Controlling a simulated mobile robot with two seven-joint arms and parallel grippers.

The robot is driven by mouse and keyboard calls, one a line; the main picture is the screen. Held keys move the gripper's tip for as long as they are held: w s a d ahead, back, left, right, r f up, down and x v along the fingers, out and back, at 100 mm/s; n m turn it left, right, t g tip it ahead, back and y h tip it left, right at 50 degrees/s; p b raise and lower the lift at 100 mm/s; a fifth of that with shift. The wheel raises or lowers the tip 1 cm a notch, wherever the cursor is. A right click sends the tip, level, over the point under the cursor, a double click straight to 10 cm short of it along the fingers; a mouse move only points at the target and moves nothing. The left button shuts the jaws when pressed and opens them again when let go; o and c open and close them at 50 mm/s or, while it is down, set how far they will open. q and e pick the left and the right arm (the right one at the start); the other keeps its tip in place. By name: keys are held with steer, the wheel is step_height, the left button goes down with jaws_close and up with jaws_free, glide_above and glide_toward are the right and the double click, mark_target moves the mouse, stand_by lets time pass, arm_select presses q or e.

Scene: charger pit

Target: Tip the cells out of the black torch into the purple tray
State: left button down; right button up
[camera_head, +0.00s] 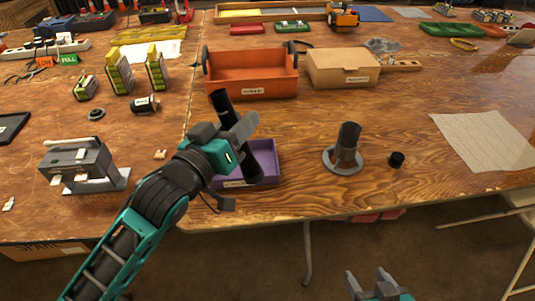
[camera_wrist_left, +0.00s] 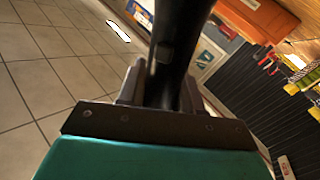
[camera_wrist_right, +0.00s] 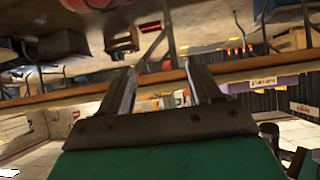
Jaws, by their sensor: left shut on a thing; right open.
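My left gripper (camera_head: 232,136) is shut on the black torch (camera_head: 222,105) and holds it tilted over the purple tray (camera_head: 270,160). The torch's upper end leans left, and its lower part is in front of the tray's inside. The torch also fills the middle of the left wrist view (camera_wrist_left: 178,45) between the fingers. I cannot make out any cells; much of the tray is hidden by the torch and gripper. My right gripper (camera_head: 376,283) is open and empty, low in front of the table's edge.
Right of the tray, a dark cylinder (camera_head: 347,143) stands on a grey round base, with a small black cap (camera_head: 396,159) beside it. An orange bin (camera_head: 255,73) and a cardboard box (camera_head: 342,68) stand behind. A grey device (camera_head: 80,163) is at left.

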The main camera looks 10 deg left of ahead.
arm_select(q)
steer(key=w+d+f+n+g+h+b, duration=0.1)
steer(key=d+f+n+g+h+b, duration=0.1)
steer(key=n, duration=0.5)
steer(key=w+d+f+n+g+h+b, duration=0.2)
steer(key=f+n+h+b, duration=0.2)
steer(key=f+n+b, duration=0.3)
step_height(320, 180, down, 3)
steer(key=shift+r+n, duration=0.2)
steer(key=shift+n, duration=0.5)
stand_by(0.5)
